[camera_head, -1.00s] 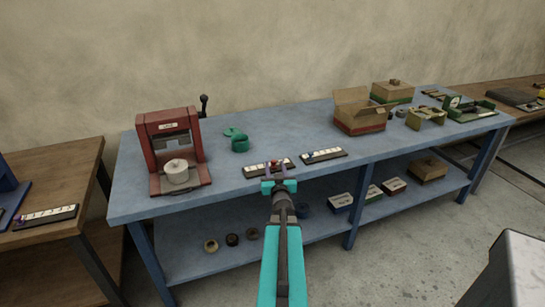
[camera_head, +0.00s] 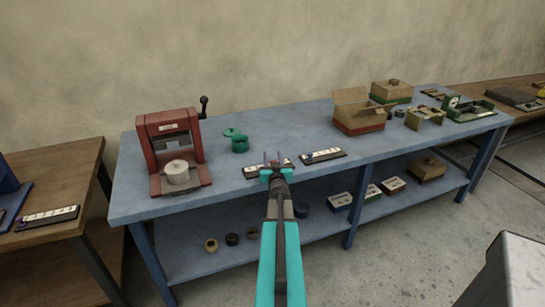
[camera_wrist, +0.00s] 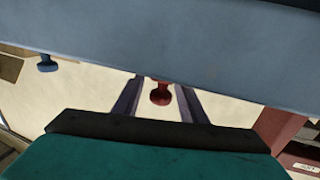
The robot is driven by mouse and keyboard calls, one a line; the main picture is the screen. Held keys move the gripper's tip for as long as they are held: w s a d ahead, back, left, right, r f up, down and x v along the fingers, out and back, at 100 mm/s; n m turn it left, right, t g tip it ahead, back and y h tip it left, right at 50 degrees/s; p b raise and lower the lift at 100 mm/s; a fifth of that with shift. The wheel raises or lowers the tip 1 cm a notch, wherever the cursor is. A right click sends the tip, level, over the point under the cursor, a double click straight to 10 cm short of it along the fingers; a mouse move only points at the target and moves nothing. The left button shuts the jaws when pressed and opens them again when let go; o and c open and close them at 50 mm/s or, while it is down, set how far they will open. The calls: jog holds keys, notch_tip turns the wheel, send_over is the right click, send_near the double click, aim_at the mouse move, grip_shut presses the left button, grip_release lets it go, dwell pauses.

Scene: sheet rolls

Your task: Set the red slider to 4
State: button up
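The red slider's knob (camera_wrist: 160,94) shows in the wrist view, which looks upside down, between my gripper's two purple fingers. A gap shows on each side of the knob, so my gripper (camera_wrist: 157,88) is open around or just before it. In the head view, the gripper (camera_head: 272,158) is at the left slider panel (camera_head: 251,172), a dark strip with a white scale near the table's front edge. The gripper hides much of this panel, and I cannot read the knob's position on the scale.
A second slider panel (camera_head: 328,155) with a blue knob (camera_wrist: 46,63) lies just right. An open cardboard box (camera_head: 358,112) is farther right.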

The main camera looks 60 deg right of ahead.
jog(key=shift+w+d, duration=0.2)
grip_shut()
dwell(0.4)
jog(key=shift+r, duration=0.1)
